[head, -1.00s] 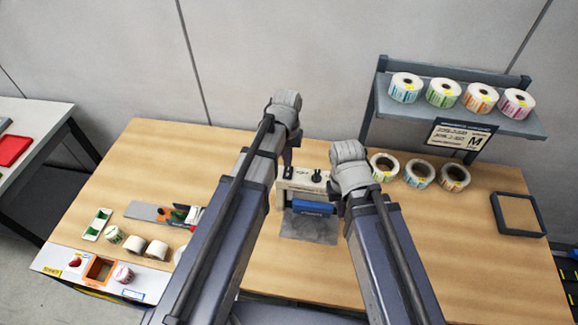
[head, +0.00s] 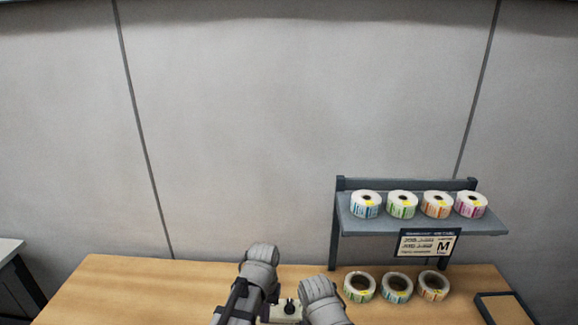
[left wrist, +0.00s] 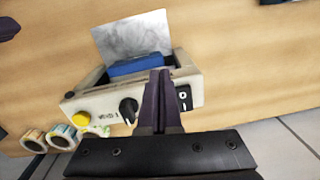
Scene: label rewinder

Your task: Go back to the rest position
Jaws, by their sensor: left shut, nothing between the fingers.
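My left gripper (left wrist: 158,95) is shut and empty in the left wrist view. Its two dark fingers meet in front of the label rewinder (left wrist: 118,103), a cream machine with a black knob, a yellow button and a blue part. In the head view my left arm rises at the bottom centre, and only a little of the left gripper (head: 273,298) shows beside its wrist. The rewinder's top (head: 287,309) shows between my two arms. My right arm's wrist is at the bottom, right of the left one; its gripper is hidden.
A grey shelf (head: 420,226) at the right holds several label rolls (head: 402,205) and a sign (head: 428,244). More rolls (head: 397,287) stand on the wooden table (head: 130,295) below. A dark-framed tray (head: 507,308) lies at the right edge. The table's left part looks clear.

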